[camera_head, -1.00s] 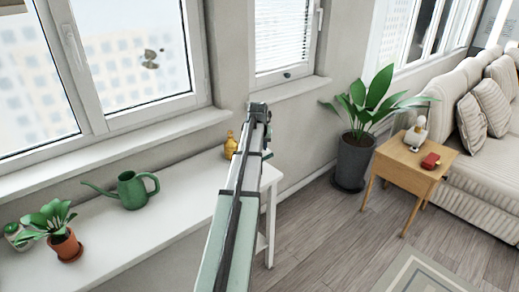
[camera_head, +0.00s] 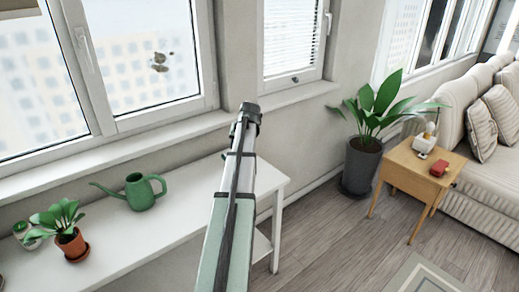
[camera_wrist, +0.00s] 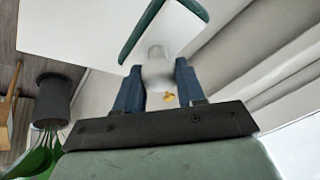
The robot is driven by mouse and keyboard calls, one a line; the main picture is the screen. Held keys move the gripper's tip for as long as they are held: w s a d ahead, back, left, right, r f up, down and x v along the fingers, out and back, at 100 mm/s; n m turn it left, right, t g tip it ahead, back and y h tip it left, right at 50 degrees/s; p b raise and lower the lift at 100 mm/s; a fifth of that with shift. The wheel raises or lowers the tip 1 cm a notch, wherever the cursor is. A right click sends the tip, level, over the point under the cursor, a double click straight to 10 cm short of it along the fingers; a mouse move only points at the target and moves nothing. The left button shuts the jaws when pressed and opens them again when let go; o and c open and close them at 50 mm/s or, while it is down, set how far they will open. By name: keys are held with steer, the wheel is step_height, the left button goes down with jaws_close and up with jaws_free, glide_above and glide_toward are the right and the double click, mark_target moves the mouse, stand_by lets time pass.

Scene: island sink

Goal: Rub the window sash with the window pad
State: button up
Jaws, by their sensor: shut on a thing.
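The window sash (camera_head: 104,70) is a white frame around glass at the upper left of the head view. A dark smudge (camera_head: 159,62) shows on its right pane. In the wrist view my gripper (camera_wrist: 158,72) has its blue fingers shut on the pale handle of the window pad (camera_wrist: 166,32). The pad has a white face with a dark green edge and is partly cut off by the frame top. In the head view my arm hides the gripper and pad. My arm's far end is right of and below the smudge, and I cannot tell its distance from the sash.
A white table (camera_head: 165,215) below the sill (camera_head: 120,150) bears a green watering can (camera_head: 140,191) and a potted plant (camera_head: 68,238). A floor plant (camera_head: 362,160), a wooden side table (camera_head: 420,170) and a sofa (camera_head: 480,160) stand right. The floor between is clear.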

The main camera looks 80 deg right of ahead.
steer(key=w+a+r+t+y, duration=0.1)
steer(key=w+r+t, duration=0.3)
steer(key=w, duration=0.8)
steer(key=w+a+r+t, duration=0.2)
steer(key=w+r, duration=0.4)
steer(key=w, duration=0.5)
steer(key=w+d+r+m+g+h, duration=0.1)
steer(key=w+d+r+m+h, duration=0.1)
steer(key=r+m+h, duration=0.4)
steer(key=w+d+r+m+g+h, duration=0.1)
steer(key=w+d+r+m+h, duration=0.2)
steer(key=r+m+h, duration=0.4)
step_height(320, 180, up, 5)
steer(key=shift+w+d+f+m+g+h, duration=0.2)
steer(key=shift+w+d+m+g+h, duration=0.15)
steer(key=shift+m, duration=0.35)
steer(key=shift+w+d, duration=0.15)
steer(key=shift+w+d, duration=2)
steer(key=shift+w, duration=0.05)
steer(key=shift+w+d, duration=0.7)
